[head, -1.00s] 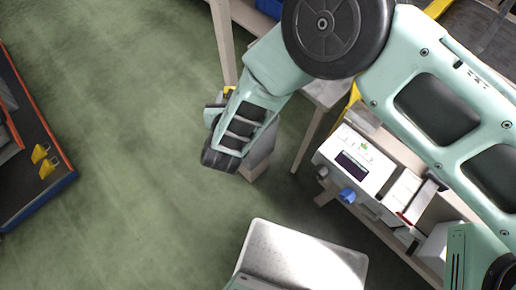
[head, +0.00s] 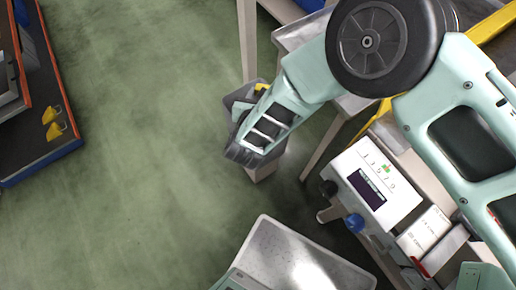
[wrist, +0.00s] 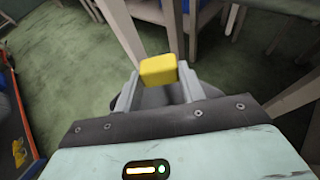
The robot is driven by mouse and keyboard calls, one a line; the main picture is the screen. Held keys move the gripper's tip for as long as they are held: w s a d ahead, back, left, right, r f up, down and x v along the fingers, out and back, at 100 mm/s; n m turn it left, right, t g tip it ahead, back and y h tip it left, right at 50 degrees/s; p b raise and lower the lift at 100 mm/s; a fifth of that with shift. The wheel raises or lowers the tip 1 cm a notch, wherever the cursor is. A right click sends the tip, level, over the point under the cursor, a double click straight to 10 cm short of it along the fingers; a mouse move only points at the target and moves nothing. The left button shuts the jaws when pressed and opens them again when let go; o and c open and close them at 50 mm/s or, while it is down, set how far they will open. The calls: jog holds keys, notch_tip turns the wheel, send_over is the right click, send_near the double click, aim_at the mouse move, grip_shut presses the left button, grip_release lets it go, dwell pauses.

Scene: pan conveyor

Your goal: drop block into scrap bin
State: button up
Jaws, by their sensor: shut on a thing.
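The yellow block (wrist: 158,70) is held between the two grey fingers of my gripper (wrist: 160,88) in the wrist view. In the head view only a small yellow part of the block (head: 262,87) shows beside my wrist, and my gripper (head: 250,98) is mostly hidden by my own arm. It hangs over the floor left of the tables. I cannot make out a scrap bin for certain in either view.
A white machine with a display (head: 375,185) and a blue knob (head: 353,224) stands on the right. A table leg (head: 247,40) rises close behind my gripper. An orange-edged shelf (head: 50,130) with yellow clips is at the far left. Green floor (head: 150,150) between is clear.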

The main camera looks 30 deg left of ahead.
notch_tip(320, 180, down, 4)
jog(key=shift+f+b, duration=0.1)
jog(key=shift+b, duration=0.9)
jog(key=o, duration=1)
jog(key=shift+s, duration=0.15)
jog(key=b+v, duration=0.1)
jog(key=v, duration=1.6)
